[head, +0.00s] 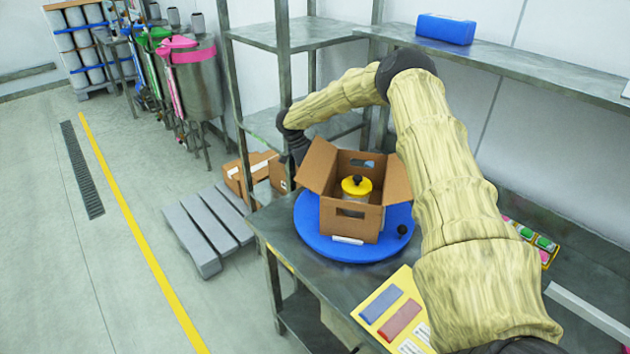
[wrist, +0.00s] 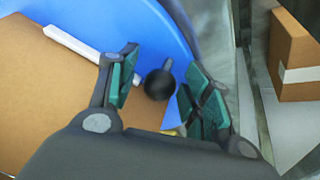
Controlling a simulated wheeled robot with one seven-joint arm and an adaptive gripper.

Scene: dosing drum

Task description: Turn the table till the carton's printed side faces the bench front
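The blue round table (head: 318,240) stands on the bench and bears an open brown carton (head: 338,222). The carton's side towards the head camera has a hand slot and no print that I can see; its far sides are hidden. A yellow-lidded jar (head: 356,188) with a black knob stands inside. A black ball knob (head: 402,231) sits at the table's right edge. My gripper (wrist: 160,88) is behind the carton, its fingers hidden in the head view. In the wrist view it is open, fingers either side of a black ball (wrist: 159,84), with gaps showing.
A white strip (head: 347,240) lies at the carton's foot. A yellow board with blue and red panels (head: 390,305) lies at the bench front. Metal shelving (head: 286,90) stands behind. Brown boxes (head: 238,178) and a grey pallet (head: 208,230) are to the left.

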